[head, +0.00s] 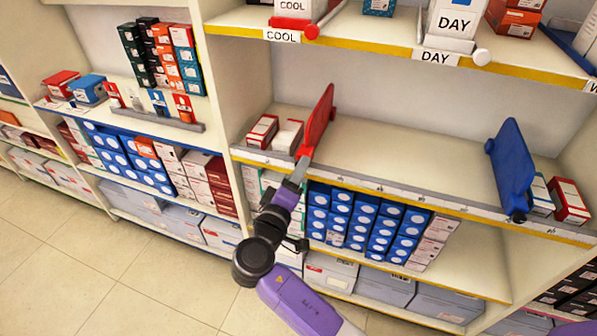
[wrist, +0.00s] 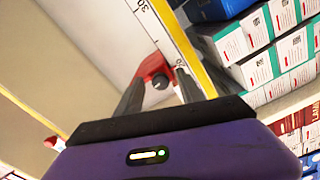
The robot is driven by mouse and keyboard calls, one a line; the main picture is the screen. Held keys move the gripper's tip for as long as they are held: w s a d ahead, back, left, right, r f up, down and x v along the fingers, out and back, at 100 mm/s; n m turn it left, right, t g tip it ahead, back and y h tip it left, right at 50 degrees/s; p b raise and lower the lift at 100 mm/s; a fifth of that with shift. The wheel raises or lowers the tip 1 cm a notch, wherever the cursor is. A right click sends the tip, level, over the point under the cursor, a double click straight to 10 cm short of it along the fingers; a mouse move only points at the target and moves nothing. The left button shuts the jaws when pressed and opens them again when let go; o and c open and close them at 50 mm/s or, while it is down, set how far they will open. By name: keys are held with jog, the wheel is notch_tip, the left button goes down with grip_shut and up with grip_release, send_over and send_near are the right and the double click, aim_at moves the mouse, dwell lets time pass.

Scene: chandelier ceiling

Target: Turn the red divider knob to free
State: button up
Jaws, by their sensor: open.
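The red divider (head: 319,118) stands upright on the middle shelf in the head view, right of a few small boxes. Its red foot (head: 305,151) sits at the shelf's front rail. My gripper (head: 299,170) is at the front of this foot. In the wrist view the fingers of my gripper (wrist: 157,76) are spread on either side of the knob. I cannot tell whether either finger touches it.
A blue divider (head: 512,165) stands at the right on the same shelf, with bare shelf (head: 410,155) between. Small boxes (head: 287,135) sit left of the red divider. The grey front rail (head: 400,190) carries a scale.

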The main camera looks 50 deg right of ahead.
jog(key=v, duration=0.7)
jog(key=shift+a, duration=0.15)
dwell(0.3)
